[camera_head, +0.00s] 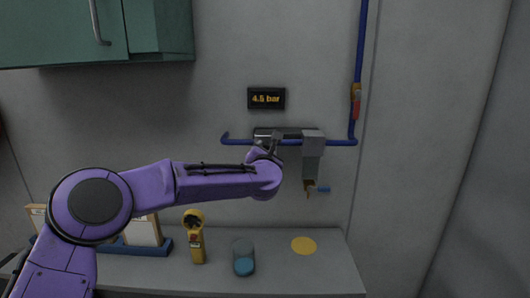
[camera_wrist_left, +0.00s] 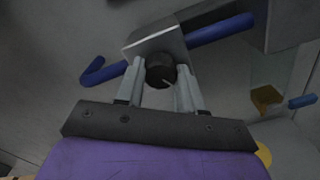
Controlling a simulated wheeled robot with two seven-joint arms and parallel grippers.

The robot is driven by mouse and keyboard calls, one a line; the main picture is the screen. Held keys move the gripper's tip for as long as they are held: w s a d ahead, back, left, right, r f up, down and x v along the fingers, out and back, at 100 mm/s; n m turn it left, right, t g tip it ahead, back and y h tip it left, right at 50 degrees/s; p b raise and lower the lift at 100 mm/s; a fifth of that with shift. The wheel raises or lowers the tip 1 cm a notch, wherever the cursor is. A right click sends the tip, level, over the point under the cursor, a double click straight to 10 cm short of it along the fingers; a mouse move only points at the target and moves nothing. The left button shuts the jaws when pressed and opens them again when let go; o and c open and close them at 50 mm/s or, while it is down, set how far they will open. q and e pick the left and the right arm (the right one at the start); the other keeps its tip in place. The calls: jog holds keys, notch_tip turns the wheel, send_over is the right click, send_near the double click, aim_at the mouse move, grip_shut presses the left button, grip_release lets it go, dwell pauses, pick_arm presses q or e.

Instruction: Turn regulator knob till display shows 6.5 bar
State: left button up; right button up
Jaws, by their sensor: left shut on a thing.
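The display (camera_head: 266,98) on the wall reads 4.5 bar in yellow on black. The regulator knob (camera_wrist_left: 161,71) is round and black, with a light mark on its face, and sits in front of a grey bracket (camera_wrist_left: 158,42). My left gripper (camera_wrist_left: 161,78) is shut on the knob, one finger on each side. In the head view my left gripper (camera_head: 268,147) is at the blue pipe below the display, and the wrist hides the knob. My right gripper is in neither view.
A blue pipe (camera_head: 357,60) with a red-handled valve (camera_head: 356,103) runs along the wall. A grey filter unit (camera_head: 312,145) hangs right of my gripper. A green cabinet (camera_head: 158,25) is above.

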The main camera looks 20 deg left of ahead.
pick_arm(q)
jog(key=shift+m, duration=1)
jog(key=o, duration=1)
jog(key=shift+o, duration=0.2)
jog(key=b+v, duration=0.4)
jog(key=v, duration=0.6)
jog(key=shift+s+b, duration=0.25)
jog(key=shift+b, duration=0.05)
